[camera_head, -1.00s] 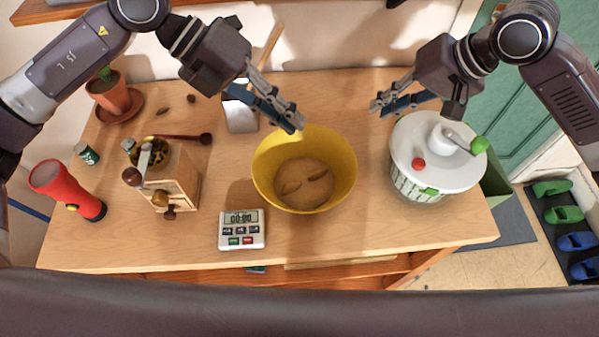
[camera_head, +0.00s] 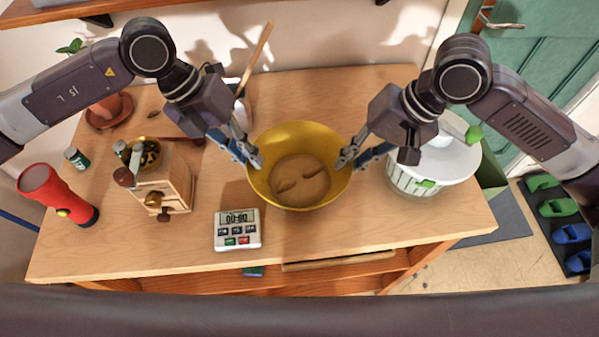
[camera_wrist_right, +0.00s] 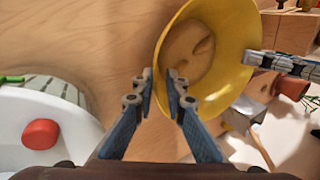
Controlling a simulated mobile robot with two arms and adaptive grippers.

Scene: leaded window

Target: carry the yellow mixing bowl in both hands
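The yellow mixing bowl (camera_head: 300,193) stands upright on the wooden table, with brown contents in its bottom. It fills the upper middle of the right wrist view (camera_wrist_right: 232,70). My left gripper (camera_head: 249,161) is at the bowl's left rim, its fingers apart. In the right wrist view it shows side-on at the far rim (camera_wrist_right: 252,60). My right gripper (camera_head: 347,160) is at the bowl's right rim. In the right wrist view its fingers (camera_wrist_right: 160,84) are apart, with the rim between them and a small gap left. The rim contact under the left fingertips is hard to see.
A white timer (camera_head: 237,230) stands left of the bowl's front. A coffee grinder (camera_head: 160,180), a red flashlight (camera_head: 55,194) and a plant pot (camera_head: 110,108) are further left. Bare table lies in front of the bowl.

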